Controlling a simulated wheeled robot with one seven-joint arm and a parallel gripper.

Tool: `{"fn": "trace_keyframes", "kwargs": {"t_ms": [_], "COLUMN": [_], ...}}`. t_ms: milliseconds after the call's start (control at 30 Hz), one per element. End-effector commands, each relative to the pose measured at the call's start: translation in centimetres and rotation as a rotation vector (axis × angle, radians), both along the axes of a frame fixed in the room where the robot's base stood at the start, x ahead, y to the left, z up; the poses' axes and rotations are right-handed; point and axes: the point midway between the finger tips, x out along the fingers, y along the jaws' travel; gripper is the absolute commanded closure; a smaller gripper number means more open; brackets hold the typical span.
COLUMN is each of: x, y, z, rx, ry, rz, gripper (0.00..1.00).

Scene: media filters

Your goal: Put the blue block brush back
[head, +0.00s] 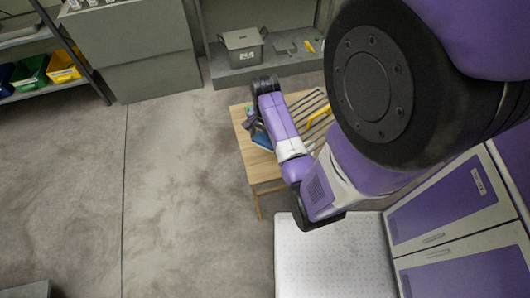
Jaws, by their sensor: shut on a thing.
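My gripper (251,124) is small in the head view, at the left edge of a low wooden table. It is shut, with a blue thing (262,141) at its fingers that looks like the blue block brush. The blue thing is over or on the tabletop; I cannot tell whether it touches the wood. My wrist and forearm hide part of it. A bit of green also shows just above the gripper, too small to make out.
The light wooden table (262,173) has a dark slatted rack (302,103) and a yellow item (319,116) on its right. A grey lidded bin (243,47) stands on a low ledge behind. Green (31,71) and yellow (63,67) bins sit on the left shelf.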

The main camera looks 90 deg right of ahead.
Motion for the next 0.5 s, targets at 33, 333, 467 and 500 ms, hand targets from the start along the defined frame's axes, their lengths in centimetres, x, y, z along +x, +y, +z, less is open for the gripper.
{"fn": "trace_keyframes", "kwargs": {"t_ms": [33, 333, 467, 500], "x": [-0.1, 0.0, 0.0, 0.0], "y": [0.1, 0.0, 0.0, 0.1], "z": [-1.4, -6.1, -7.0, -7.5], "rx": [0.004, 0.0, 0.0, 0.001], "ry": [0.001, 0.0, 0.0, 0.0], "rz": [-0.002, 0.001, 0.001, 0.001], "gripper": [0.9, 0.9, 0.9, 0.9]}}
